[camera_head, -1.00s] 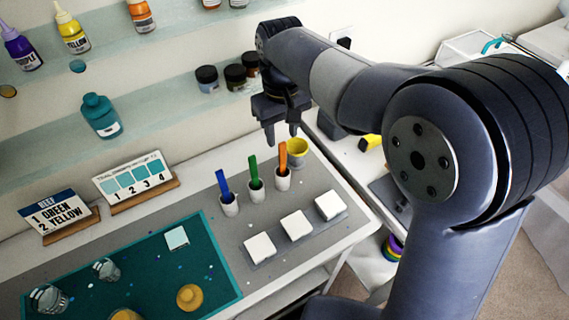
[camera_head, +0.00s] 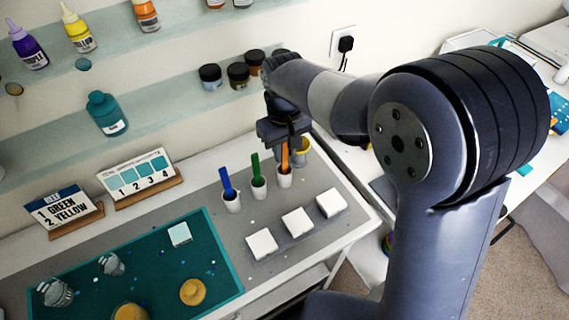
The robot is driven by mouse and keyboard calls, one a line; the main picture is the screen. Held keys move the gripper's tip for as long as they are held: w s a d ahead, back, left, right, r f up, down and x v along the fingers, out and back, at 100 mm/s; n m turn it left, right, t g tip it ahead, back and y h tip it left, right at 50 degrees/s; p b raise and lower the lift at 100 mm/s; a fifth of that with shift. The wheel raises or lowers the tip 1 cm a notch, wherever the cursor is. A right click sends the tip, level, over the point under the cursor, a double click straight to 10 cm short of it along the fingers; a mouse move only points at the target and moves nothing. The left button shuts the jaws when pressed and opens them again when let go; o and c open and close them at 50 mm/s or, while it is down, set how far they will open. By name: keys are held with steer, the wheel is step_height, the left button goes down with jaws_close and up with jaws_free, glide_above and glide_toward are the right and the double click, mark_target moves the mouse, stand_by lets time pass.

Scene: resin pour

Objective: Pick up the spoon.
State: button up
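Three coloured handles stand upright in small white cups: a blue one (camera_head: 225,181), a green one (camera_head: 256,166) and an orange one (camera_head: 285,158). No spoon bowl shows, so I cannot tell by shape which is the spoon; the lower ends are hidden in the cups. My gripper (camera_head: 285,151) points down at the orange handle, with its fingers apart around or just in front of it. Its upper end is hidden by the gripper. I see no clear contact. The orange handle's white cup (camera_head: 284,177) stands on the grey mat (camera_head: 205,195).
A yellow cup (camera_head: 302,151) stands close behind the right side of my gripper. White blocks (camera_head: 297,221) lie in front of the cups. A teal mat (camera_head: 150,265) with glasses is at the left. Shelves with jars (camera_head: 238,75) run along the wall.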

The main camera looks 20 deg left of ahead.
jaws_close()
